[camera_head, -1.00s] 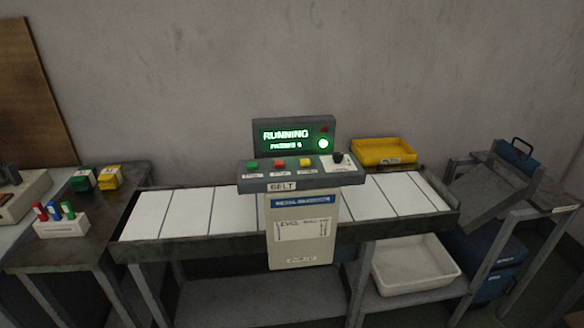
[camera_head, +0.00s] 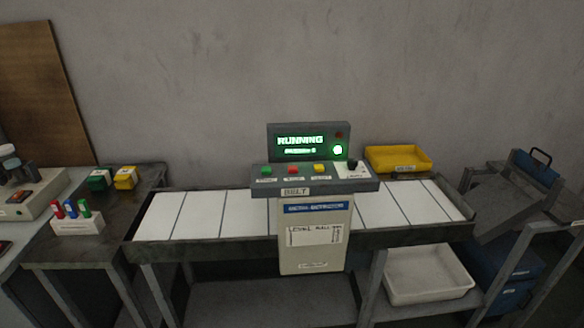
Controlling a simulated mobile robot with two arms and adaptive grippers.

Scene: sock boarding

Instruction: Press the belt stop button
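The belt control console (camera_head: 315,180) stands at the front of the conveyor belt (camera_head: 230,215), labelled BELT. Its screen (camera_head: 300,142) reads RUNNING in green, with a smaller line below that is hard to read. A green lamp (camera_head: 338,150) is lit beside it, under a dark red lamp (camera_head: 339,134). On the panel are a green button (camera_head: 266,170), a red button (camera_head: 293,171) and a yellow button (camera_head: 320,168), plus a black knob (camera_head: 352,163) at the right. The button labels are too small to read. Neither gripper is in view.
A white bin (camera_head: 428,275) is on the shelf below. A side table (camera_head: 100,240) at left holds a marker holder (camera_head: 77,222) and green and yellow boxes. A slanted chute (camera_head: 505,205) stands at right.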

